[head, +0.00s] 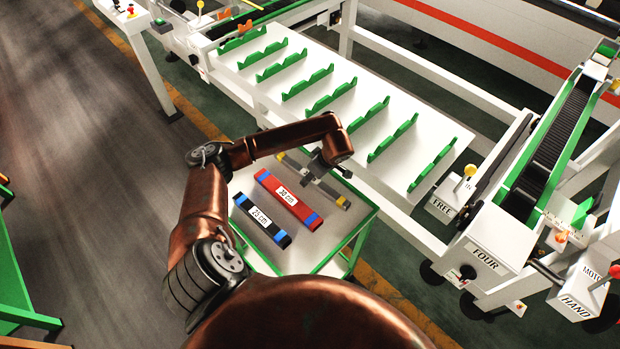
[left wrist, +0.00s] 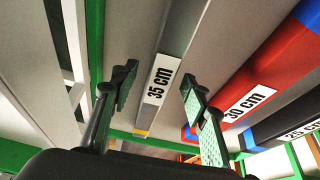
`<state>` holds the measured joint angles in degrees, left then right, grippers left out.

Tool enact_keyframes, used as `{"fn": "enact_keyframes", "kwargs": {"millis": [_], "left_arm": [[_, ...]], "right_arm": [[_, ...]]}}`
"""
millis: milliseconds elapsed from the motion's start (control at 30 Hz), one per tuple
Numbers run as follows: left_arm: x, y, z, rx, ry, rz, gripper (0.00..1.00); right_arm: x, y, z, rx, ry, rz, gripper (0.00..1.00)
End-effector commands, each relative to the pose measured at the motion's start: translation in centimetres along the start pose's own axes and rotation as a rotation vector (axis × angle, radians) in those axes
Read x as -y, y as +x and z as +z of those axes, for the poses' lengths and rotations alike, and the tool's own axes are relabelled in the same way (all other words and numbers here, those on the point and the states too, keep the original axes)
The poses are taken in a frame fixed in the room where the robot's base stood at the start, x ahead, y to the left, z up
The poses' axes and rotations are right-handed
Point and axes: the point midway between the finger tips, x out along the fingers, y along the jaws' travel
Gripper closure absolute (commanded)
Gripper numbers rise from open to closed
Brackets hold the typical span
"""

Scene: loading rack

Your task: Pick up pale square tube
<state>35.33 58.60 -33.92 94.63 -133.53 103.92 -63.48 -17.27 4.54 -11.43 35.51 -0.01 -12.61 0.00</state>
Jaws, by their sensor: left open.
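The pale square tube (head: 331,193) is grey with yellowish ends and lies on the small green-edged table. In the left wrist view the tube (left wrist: 186,30) bears a white "35 cm" label. My left gripper (head: 314,172) is over the tube's middle and hides part of it in the head view. In the left wrist view my left gripper (left wrist: 160,98) is open, with one finger on each side of the tube and gaps between. Whether the fingertips reach down beside the tube is unclear. My right gripper is not in view.
A red "30 cm" tube (head: 290,201) with blue ends lies beside the pale tube, close to one finger. A black "25 cm" tube (head: 262,221) lies beyond it. The table (head: 333,245) stands beside a white rack (head: 400,100) with green notched holders.

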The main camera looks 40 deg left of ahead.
Motion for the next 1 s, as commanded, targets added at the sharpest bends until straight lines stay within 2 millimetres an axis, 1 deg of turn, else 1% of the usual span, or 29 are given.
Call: {"fn": "enact_keyframes", "kwargs": {"millis": [200,233,800,833,1000], "left_arm": [[-0.04,0.08,-0.01,0.000,0.000,0.001,0.58],[-0.04,0.08,0.00,0.000,0.000,0.001,0.59],[-0.04,0.05,-0.01,0.000,-0.001,0.001,0.99],[-0.04,0.05,-0.01,0.000,-0.001,0.001,1.00],[-0.06,0.02,-0.03,0.000,-0.001,0.002,1.00]], "right_arm": [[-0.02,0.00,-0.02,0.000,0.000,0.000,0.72],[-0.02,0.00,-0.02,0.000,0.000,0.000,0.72],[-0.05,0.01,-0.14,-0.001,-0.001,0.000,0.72],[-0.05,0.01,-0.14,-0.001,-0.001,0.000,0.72],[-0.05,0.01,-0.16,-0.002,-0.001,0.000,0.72]]}}
